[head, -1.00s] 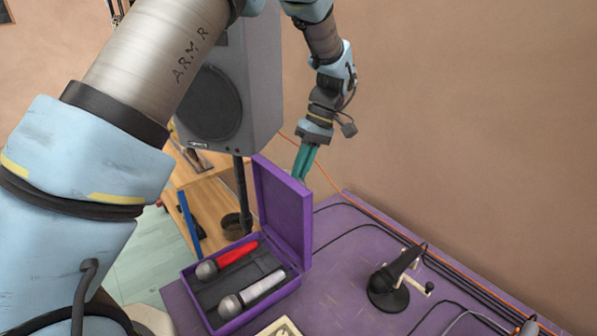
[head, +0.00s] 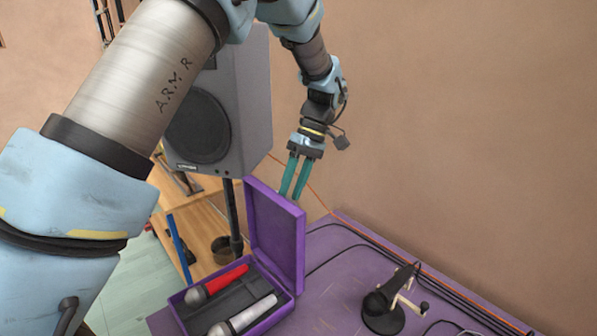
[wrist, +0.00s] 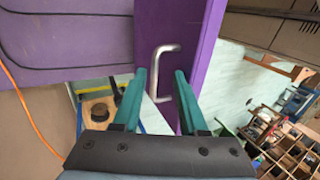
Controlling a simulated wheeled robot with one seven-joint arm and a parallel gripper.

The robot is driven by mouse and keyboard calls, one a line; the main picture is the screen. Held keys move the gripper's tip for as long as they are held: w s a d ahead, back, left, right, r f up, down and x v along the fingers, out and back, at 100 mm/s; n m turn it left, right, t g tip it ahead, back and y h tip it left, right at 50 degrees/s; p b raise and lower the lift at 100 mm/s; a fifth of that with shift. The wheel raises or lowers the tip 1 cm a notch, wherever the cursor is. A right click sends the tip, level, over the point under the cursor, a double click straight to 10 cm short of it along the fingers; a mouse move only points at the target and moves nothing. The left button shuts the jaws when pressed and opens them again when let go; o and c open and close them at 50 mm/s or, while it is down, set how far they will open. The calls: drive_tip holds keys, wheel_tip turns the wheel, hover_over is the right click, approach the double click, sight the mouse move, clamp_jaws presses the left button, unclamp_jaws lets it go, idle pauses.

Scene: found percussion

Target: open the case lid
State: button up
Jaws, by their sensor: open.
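The purple case (head: 292,300) stands on the purple table with its lid (head: 276,236) raised about upright. Inside lie a red-handled microphone (head: 228,279) and a white-handled one (head: 252,314). My gripper (head: 287,195) is open at the lid's top edge, on its far side, with its fingertips partly hidden by the lid. In the wrist view, the lid (wrist: 205,45) shows a silver handle (wrist: 155,72), which appears between the open fingers (wrist: 160,75). I cannot tell whether a finger touches it.
A grey speaker (head: 236,100) on a black stand is behind the case at left. Black cables and an orange one (head: 318,198) run along the wall side.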

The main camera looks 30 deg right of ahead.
drive_tip(key=b+v, duration=0.2)
drive_tip(key=v, duration=0.6)
drive_tip(key=shift+d+r, duration=0.2)
drive_tip(key=shift+r, duration=0.15)
